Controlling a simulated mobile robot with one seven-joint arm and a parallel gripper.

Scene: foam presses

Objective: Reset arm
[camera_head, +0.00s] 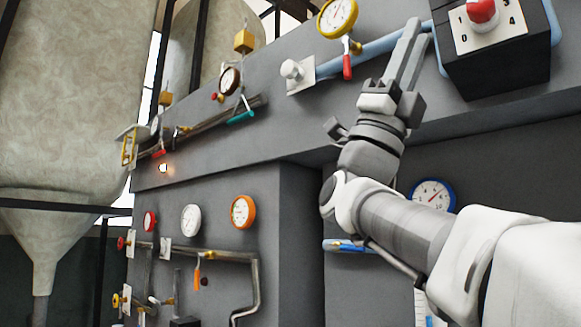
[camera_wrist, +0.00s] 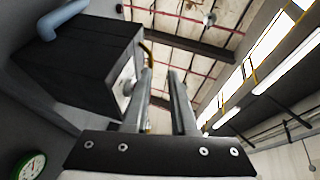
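My gripper (camera_head: 416,30) is raised in the head view, its two long grey fingers pointing up in front of the grey press wall. In the wrist view, the fingers (camera_wrist: 160,72) have a clear gap between them and hold nothing. My white and grey arm reaches in from the lower right. A black box (camera_head: 500,70) with a red rotary knob (camera_head: 482,12) and a numbered plate is just right of the fingertips in the head view. The box (camera_wrist: 75,65) also shows left of the fingers in the wrist view. I cannot tell whether the fingers touch anything.
A yellow-rimmed gauge (camera_head: 337,17) and a red-handled valve (camera_head: 347,66) are left of my gripper. A blue-rimmed gauge (camera_head: 432,196) is behind my arm. Pipes, valves and several gauges line the wall at left, beside a large tank (camera_head: 70,90).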

